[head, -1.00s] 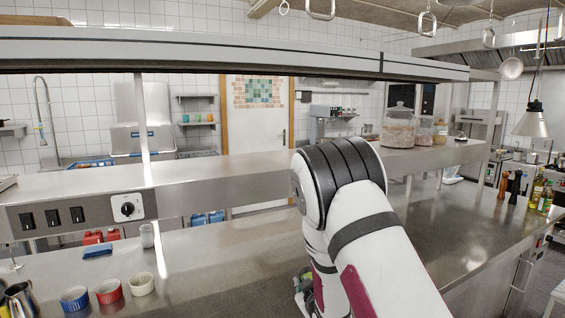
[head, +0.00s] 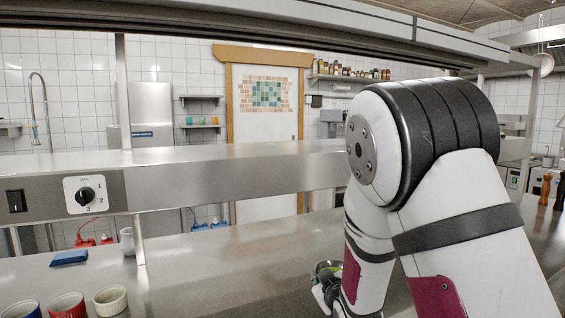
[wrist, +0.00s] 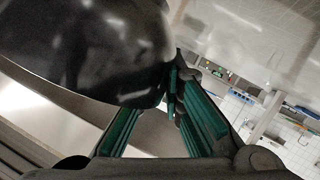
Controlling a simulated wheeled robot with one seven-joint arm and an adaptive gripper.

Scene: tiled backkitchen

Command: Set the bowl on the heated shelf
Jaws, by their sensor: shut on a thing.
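The bowl (wrist: 85,50) is dark and glossy and fills the upper left of the wrist view, tilted in that picture. My gripper (wrist: 172,82) is shut on its edge, with green-lined fingers. In the head view my gripper (head: 326,285) is low, beside my forearm and over the steel counter; the bowl is hardly visible there, mostly hidden by my arm. The heated shelf (head: 240,172) is a long steel shelf above the counter, with a control dial on its front at the left. My arm hides part of its right side.
A blue sponge (head: 69,258), a small cup (head: 128,241) and several ramekins (head: 110,300) stand on the counter (head: 220,275) at the left. An upper hood (head: 270,30) runs above the shelf. Pepper mills (head: 544,188) stand at the right. The visible shelf top is clear.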

